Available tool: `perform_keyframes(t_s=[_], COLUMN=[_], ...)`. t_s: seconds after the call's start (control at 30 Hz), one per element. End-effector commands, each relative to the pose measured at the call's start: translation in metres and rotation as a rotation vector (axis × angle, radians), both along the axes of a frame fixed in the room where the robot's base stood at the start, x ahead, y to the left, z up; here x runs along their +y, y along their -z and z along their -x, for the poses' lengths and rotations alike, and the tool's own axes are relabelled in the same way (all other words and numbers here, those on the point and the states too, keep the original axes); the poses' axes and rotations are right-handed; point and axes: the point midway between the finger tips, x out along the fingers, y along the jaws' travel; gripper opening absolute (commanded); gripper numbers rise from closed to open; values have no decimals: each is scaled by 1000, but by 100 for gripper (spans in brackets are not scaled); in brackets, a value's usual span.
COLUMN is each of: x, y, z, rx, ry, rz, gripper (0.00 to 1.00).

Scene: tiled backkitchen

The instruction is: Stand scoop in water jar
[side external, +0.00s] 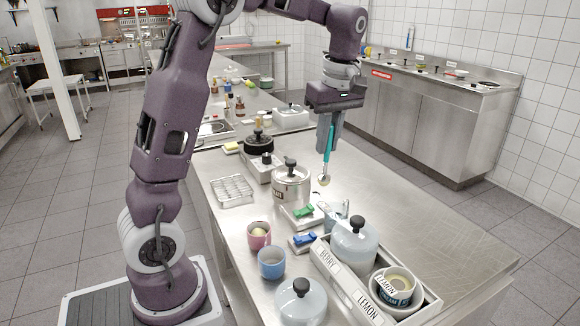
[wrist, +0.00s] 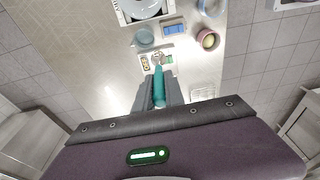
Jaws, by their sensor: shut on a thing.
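The scoop (side external: 327,158) has a teal handle and a small round metal head at its lower end. My gripper (side external: 329,128) is shut on the handle and holds the scoop upright, head down, above the steel counter. In the wrist view the teal handle (wrist: 158,86) lies between my fingers. A clear bluish vessel that looks like the water jar (side external: 337,213) stands on the counter below the scoop and slightly right, partly hidden by a lidded tub. It seems to show in the wrist view (wrist: 144,38), ahead of the scoop and apart from it.
A labelled tray (side external: 362,292) with a lidded tub (side external: 355,242) stands at front right. Blocks with green (side external: 304,210) and blue (side external: 302,238) tops lie near the jar. A metal canister (side external: 291,188), pink cup (side external: 259,236), blue cup (side external: 271,263) and wire rack (side external: 232,190) stand left.

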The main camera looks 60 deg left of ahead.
Motion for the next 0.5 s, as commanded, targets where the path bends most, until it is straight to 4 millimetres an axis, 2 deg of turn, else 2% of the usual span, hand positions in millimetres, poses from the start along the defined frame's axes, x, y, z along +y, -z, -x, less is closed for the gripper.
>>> perform_keyframes(t_s=[0.03, 0.1, 0.23, 0.5], x=[-5, -11, -15, -15], y=[-5, -11, -12, 13], z=[-12, -22, -28, -28], rx=[-7, -13, -16, -15], ry=[7, 14, 18, 17], rz=[13, 28, 40, 40], gripper=[0, 0, 0, 0])
